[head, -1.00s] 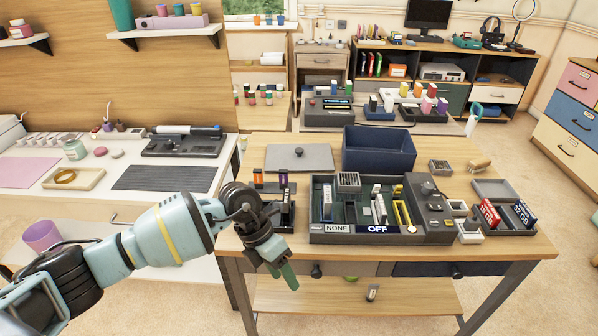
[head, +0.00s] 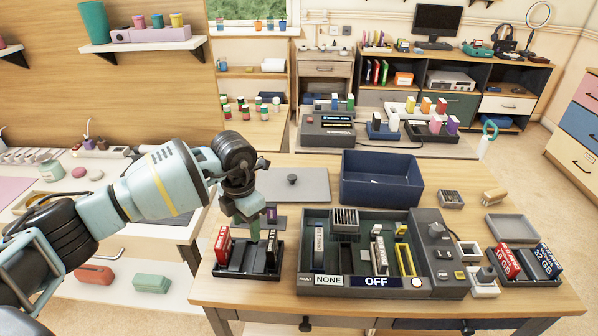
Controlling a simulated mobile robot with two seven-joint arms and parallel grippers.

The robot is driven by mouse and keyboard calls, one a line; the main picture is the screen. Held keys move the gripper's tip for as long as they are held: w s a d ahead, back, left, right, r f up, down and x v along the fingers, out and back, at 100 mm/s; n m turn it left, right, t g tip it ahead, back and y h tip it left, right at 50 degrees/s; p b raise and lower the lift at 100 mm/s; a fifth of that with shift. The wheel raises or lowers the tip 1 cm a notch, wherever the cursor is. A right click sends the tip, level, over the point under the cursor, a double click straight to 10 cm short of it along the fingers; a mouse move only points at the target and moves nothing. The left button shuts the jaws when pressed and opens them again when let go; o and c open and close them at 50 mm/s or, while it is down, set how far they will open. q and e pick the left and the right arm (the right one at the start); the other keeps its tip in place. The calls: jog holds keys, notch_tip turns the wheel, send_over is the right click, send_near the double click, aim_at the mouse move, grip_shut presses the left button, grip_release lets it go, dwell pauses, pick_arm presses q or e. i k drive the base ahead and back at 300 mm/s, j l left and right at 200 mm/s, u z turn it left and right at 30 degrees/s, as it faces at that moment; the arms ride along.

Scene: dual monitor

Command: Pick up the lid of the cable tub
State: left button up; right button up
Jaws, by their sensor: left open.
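The lid (head: 308,190) is a flat grey panel with a small dark round knob (head: 291,180). It lies on the wooden table, left of the open navy-blue tub (head: 380,193). My left gripper (head: 254,236) is open, with green fingers pointing down. In the picture it shows in front and left of the lid, just above a small black tray (head: 240,270). My wrist hides part of the lid's left side. The gripper does not touch the knob. My right gripper is out of view.
The black tray holds red and dark upright blocks. A dark-green tray (head: 345,262) with a "NONE / OFF" front stands right of it. Bare wood shows around the lid.

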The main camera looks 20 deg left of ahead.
aim_at(278, 185)
jog(key=i, duration=1)
